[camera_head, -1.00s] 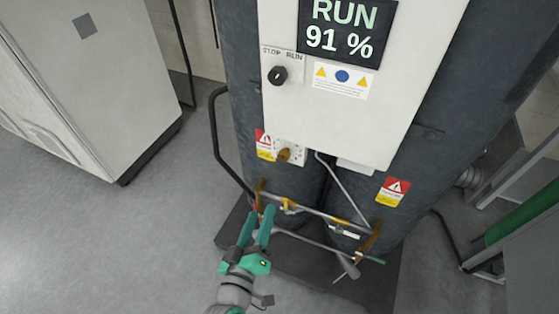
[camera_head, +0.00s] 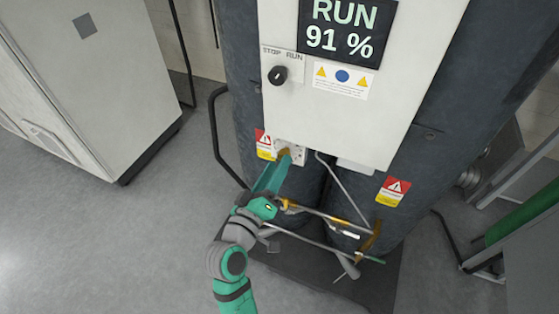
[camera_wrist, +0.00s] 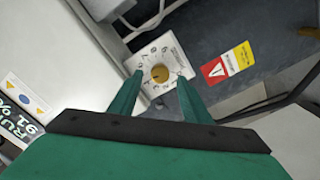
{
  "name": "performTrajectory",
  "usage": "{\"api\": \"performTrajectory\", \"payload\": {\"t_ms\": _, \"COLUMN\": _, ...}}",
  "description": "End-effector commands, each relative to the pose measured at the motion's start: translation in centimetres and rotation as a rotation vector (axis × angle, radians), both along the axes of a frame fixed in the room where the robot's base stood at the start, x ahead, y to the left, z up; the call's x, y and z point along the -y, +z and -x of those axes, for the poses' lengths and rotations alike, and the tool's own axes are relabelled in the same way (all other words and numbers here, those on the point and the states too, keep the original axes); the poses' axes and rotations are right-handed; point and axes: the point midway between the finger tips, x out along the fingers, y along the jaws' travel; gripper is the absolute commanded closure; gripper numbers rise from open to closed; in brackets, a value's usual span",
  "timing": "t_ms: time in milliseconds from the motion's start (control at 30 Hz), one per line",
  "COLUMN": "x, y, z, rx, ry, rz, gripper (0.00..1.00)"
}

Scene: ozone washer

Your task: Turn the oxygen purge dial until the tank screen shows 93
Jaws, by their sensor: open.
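The oxygen purge dial (camera_wrist: 160,73) is a round brass knob on a white plate (camera_wrist: 176,55) with marks around it. In the head view the dial (camera_head: 285,153) sits low on the tank unit, partly hidden by my gripper. My gripper (camera_wrist: 160,85) is open, with one green finger on each side of the dial in the wrist view; I cannot tell whether they touch it. In the head view my gripper (camera_head: 283,165) reaches up to the dial from below. The tank screen (camera_head: 345,30) reads RUN 91 %; it also shows in the wrist view (camera_wrist: 18,122).
A black STOP/RUN switch (camera_head: 277,75) is above the dial. Warning labels (camera_head: 265,145) (camera_head: 393,190) flank the lower panel. Pipes with brass fittings (camera_head: 330,217) run below the dial. A black bent rail (camera_head: 218,145) stands at the left, beside open grey floor (camera_head: 130,230).

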Motion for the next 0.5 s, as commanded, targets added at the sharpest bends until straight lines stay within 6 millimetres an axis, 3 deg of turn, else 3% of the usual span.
{"api": "performTrajectory", "payload": {"t_ms": 200, "x": 0.9, "y": 0.1, "z": -2.2, "rx": 0.001, "ry": -0.001, "rz": 0.001, "gripper": 0.56}}
{"api": "performTrajectory", "payload": {"t_ms": 500, "x": 1.0, "y": 0.0, "z": -2.7, "rx": 0.0, "ry": 0.0, "rz": 0.0, "gripper": 0.56}}
